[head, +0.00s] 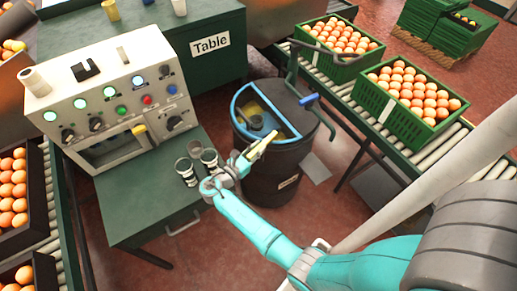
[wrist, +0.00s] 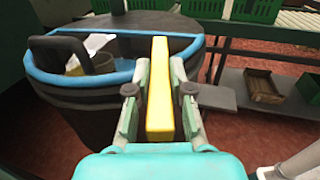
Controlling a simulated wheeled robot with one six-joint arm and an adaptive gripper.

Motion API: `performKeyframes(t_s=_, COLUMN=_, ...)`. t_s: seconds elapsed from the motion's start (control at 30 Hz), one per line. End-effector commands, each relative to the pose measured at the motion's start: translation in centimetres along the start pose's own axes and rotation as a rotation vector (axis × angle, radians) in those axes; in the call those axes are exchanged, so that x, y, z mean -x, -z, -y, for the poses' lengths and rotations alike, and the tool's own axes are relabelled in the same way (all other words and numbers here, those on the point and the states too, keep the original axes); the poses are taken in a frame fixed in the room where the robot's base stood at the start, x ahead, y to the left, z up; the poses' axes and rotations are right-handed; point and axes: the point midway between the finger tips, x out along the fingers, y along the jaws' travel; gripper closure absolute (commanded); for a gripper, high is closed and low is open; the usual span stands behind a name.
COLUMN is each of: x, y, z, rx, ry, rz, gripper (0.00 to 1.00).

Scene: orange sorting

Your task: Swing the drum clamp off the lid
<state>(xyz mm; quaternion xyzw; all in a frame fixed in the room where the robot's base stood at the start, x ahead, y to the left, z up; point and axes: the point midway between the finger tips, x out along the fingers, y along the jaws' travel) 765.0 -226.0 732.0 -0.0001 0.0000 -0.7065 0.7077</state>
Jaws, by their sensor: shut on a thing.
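A dark drum (head: 281,188) with a blue rim stands right of the green bench. In the wrist view the drum (wrist: 85,105) fills the upper left. Its left part is open at the top, and the dark lid (head: 284,97) covers the right part. My gripper (head: 251,158) is at the drum's front edge, shut on a yellow bar (head: 262,144). In the wrist view the yellow bar (wrist: 160,95) stands between the two fingers. It looks like the clamp's handle, but its joint to the drum is hidden. A blue-tipped lever (head: 309,99) lies at the drum's right.
A control panel (head: 105,62) stands on the green bench (head: 150,205), with small jars (head: 186,169) near my gripper. A roller conveyor (head: 440,150) with green crates of oranges (head: 378,105) runs along the right. Red floor shows below the drum.

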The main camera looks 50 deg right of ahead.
Motion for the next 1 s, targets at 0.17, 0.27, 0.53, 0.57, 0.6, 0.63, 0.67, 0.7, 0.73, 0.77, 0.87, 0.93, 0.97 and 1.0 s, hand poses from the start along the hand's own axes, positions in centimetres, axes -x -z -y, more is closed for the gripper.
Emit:
performKeyframes(t_s=0.17, x=0.0, y=0.03, z=-0.21, rx=0.0, ry=0.063, rz=-0.001, gripper=1.0)
performKeyframes(t_s=0.27, x=0.0, y=0.03, z=-0.23, rx=0.0, ry=0.083, rz=-0.001, gripper=1.0)
performKeyframes(t_s=0.53, x=-0.01, y=0.08, z=-0.2, rx=0.0, ry=0.094, rz=-0.001, gripper=1.0)
performKeyframes(t_s=0.57, x=-0.01, y=0.08, z=-0.2, rx=0.0, ry=0.094, rz=-0.001, gripper=1.0)
performKeyframes(t_s=0.6, x=-0.01, y=0.08, z=-0.2, rx=0.0, ry=0.094, rz=-0.001, gripper=1.0)
performKeyframes(t_s=0.63, x=-0.01, y=0.08, z=-0.2, rx=0.0, ry=0.094, rz=-0.001, gripper=1.0)
performKeyframes(t_s=0.67, x=-0.01, y=0.08, z=-0.2, rx=0.0, ry=0.094, rz=-0.001, gripper=1.0)
performKeyframes(t_s=0.7, x=-0.01, y=0.08, z=-0.2, rx=0.0, ry=0.094, rz=-0.001, gripper=1.0)
performKeyframes(t_s=0.73, x=-0.01, y=0.09, z=-0.2, rx=0.0, ry=0.094, rz=-0.002, gripper=0.74)
performKeyframes(t_s=0.77, x=-0.01, y=0.09, z=-0.2, rx=0.0, ry=0.094, rz=-0.002, gripper=0.67)
performKeyframes(t_s=0.87, x=-0.01, y=0.07, z=-0.2, rx=0.0, ry=0.093, rz=-0.001, gripper=0.54)
performKeyframes(t_s=0.93, x=-0.01, y=0.05, z=-0.2, rx=0.0, ry=0.093, rz=-0.001, gripper=0.54)
performKeyframes(t_s=0.97, x=-0.01, y=0.05, z=-0.21, rx=0.0, ry=0.093, rz=-0.001, gripper=0.54)
performKeyframes(t_s=1.0, x=-0.01, y=0.04, z=-0.21, rx=0.0, ry=0.093, rz=-0.001, gripper=0.54)
